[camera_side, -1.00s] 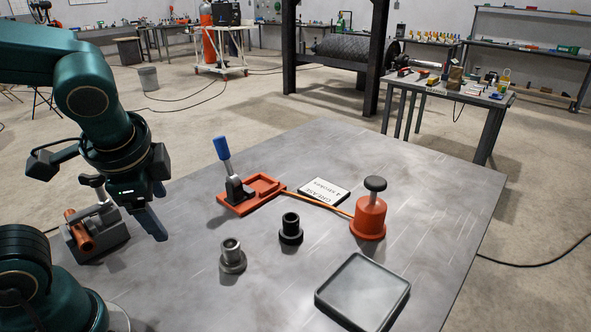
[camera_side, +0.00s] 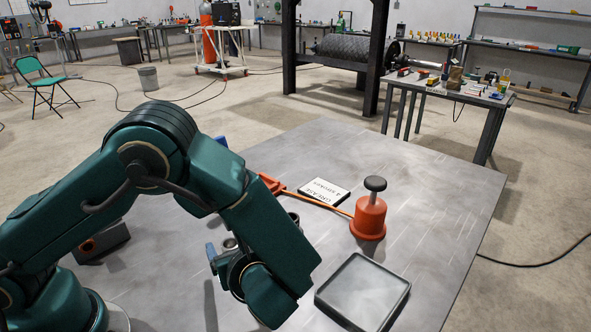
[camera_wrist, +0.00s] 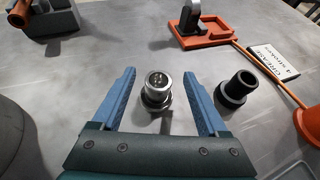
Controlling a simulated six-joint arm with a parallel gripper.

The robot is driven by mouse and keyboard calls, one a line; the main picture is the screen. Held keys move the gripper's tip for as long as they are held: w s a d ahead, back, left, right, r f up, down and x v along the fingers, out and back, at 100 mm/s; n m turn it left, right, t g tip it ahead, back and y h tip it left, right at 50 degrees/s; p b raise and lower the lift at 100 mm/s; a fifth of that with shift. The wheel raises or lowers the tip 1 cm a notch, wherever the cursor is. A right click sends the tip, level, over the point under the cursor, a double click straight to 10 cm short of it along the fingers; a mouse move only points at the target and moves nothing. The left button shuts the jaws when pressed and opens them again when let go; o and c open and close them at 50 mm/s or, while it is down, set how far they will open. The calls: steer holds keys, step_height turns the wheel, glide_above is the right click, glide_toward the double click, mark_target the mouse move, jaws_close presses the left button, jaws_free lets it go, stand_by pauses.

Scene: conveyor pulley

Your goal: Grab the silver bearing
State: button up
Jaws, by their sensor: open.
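The silver bearing (camera_wrist: 157,90) stands upright on the metal table in the wrist view, a flanged cylinder with an open top. My gripper (camera_wrist: 164,78) is open, with one blue finger to the left of the bearing and one to the right, and a gap on each side. In the side view my gripper (camera_side: 214,262) is low over the table, and my arm hides most of it. Only the top of the silver bearing (camera_side: 230,243) shows there beside a blue finger.
A black flanged piece (camera_wrist: 236,90) stands just right of the right finger. An orange grease pump (camera_side: 369,217), a grease card (camera_side: 324,191) and a square tray (camera_side: 399,306) lie farther right. An orange fixture (camera_wrist: 205,40) is behind; a grey block (camera_wrist: 50,24) is at the left.

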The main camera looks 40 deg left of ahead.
mark_target(227, 240)
steer(key=shift+s+f, duration=0.1)
steer(key=shift+f, duration=0.15)
steer(key=shift+x, duration=2.4)
jaws_close()
